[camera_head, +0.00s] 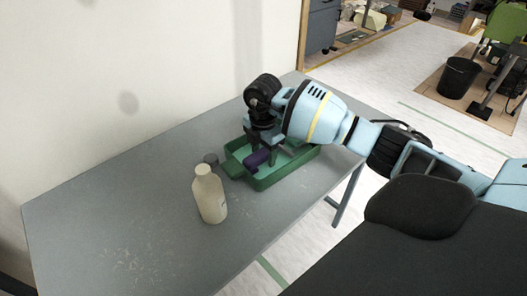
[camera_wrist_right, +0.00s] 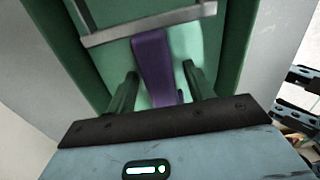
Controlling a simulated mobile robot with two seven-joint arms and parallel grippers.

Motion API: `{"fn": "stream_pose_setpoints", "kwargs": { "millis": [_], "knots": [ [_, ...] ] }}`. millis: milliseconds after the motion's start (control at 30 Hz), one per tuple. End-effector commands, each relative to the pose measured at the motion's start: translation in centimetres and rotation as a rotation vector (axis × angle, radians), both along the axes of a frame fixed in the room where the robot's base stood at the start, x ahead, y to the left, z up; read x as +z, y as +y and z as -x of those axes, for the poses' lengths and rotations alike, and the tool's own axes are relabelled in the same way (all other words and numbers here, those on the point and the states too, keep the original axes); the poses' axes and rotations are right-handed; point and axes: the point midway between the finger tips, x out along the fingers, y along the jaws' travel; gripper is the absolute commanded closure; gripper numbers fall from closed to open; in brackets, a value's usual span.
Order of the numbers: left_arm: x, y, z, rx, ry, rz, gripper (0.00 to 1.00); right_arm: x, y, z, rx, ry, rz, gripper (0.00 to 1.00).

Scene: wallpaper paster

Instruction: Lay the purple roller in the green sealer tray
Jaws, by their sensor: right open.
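The green sealer tray (camera_head: 262,184) sits on the grey table; its walls also fill the sides of the right wrist view (camera_wrist_right: 236,45). The purple roller (camera_head: 256,159) is in the tray area, low between the walls; in the right wrist view its purple part (camera_wrist_right: 152,62) shows with a pale metal bar across its far end. My right gripper (camera_head: 262,150) is over the tray. Its two fingers, in the right wrist view (camera_wrist_right: 160,88), stand apart on either side of the purple part, with gaps visible. My left gripper is not in view.
The grey table (camera_head: 115,205) is clear at the left. A wall runs along its back edge.

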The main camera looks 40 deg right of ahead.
Motion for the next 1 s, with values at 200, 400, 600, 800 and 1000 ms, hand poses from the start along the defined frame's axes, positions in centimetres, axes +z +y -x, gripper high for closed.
{"fn": "stream_pose_setpoints", "kwargs": {
  "millis": [200, 400, 600, 800, 1000],
  "knots": [
    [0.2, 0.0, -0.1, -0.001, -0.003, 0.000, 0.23, 2.7, 0.0, -0.1, 0.000, -0.006, 0.000, 0.48],
    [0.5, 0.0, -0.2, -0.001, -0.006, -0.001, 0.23, 6.8, 0.0, -0.1, -0.001, -0.006, 0.000, 0.48],
    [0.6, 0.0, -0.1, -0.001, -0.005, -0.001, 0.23, 10.1, 0.1, -0.1, 0.000, -0.003, 0.000, 0.48],
    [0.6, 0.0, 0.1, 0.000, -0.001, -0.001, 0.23, 11.8, 0.1, 0.0, 0.000, -0.001, 0.000, 0.48],
    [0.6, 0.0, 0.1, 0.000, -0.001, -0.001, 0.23, 12.2, 0.1, 0.0, 0.000, -0.001, 0.000, 0.48]
  ]
}}
